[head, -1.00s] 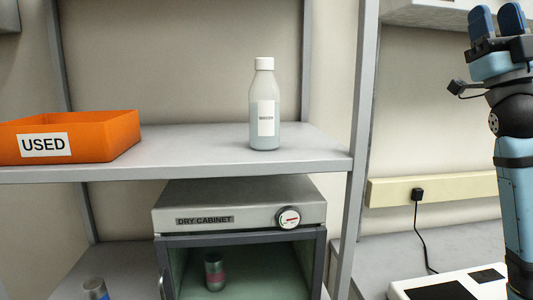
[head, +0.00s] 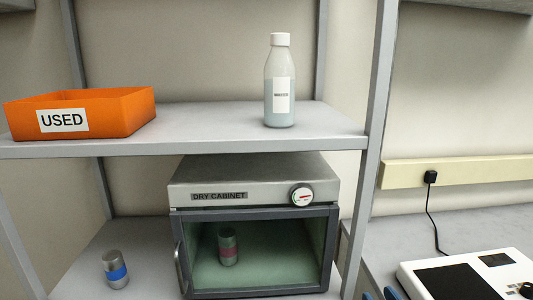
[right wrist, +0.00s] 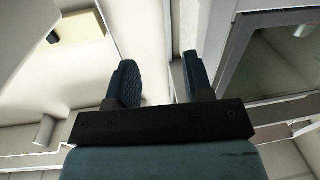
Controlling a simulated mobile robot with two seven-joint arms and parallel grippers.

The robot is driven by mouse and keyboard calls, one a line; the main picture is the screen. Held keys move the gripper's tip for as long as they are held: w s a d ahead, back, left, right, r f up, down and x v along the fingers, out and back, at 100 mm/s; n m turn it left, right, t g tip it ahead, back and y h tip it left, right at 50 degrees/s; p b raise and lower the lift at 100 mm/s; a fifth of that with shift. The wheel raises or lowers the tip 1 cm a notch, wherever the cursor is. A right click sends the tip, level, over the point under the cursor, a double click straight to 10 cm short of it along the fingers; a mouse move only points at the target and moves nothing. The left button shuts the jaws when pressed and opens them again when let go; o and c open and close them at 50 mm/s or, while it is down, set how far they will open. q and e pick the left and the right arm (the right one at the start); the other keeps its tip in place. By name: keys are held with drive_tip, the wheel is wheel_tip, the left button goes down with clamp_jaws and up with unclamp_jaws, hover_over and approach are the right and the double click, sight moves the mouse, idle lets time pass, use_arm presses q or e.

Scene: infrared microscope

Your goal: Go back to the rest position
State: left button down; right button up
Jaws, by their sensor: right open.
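My right gripper (head: 378,294) shows only as blue fingertips at the bottom edge of the head view, in front of the shelf's right post. In the right wrist view my right gripper (right wrist: 160,78) has its two blue fingers apart, with nothing between them. The rest of the right arm is out of the head view. My left gripper is in neither view.
An orange USED bin (head: 110,110) and a capped bottle (head: 280,85) stand on the upper shelf (head: 200,125). Below are a dry cabinet (head: 255,180) and a blue-banded metal cylinder (head: 115,270). A white device (head: 415,280) sits on the right bench (head: 475,225).

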drive_tip(key=s+a+f+g, duration=0.3)
drive_tip(key=s+f+g, duration=0.1)
drive_tip(key=s+f, duration=0.65)
drive_tip(key=s+a+f+g, duration=0.35)
drive_tip(key=s+f, duration=0.55)
drive_tip(key=s, duration=0.3)
use_arm(q)
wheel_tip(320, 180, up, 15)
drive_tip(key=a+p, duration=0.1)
drive_tip(key=p, duration=1.8)
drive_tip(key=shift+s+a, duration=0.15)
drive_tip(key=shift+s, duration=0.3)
use_arm(e)
wheel_tip(320, 180, up, 14)
drive_tip(key=d, duration=0.1)
drive_tip(key=shift+s+r+t, duration=0.2)
drive_tip(key=shift+s+t, duration=0.15)
drive_tip(key=shift+t, duration=0.1)
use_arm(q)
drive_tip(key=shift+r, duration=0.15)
use_arm(e)
drive_tip(key=shift+d, duration=0.15)
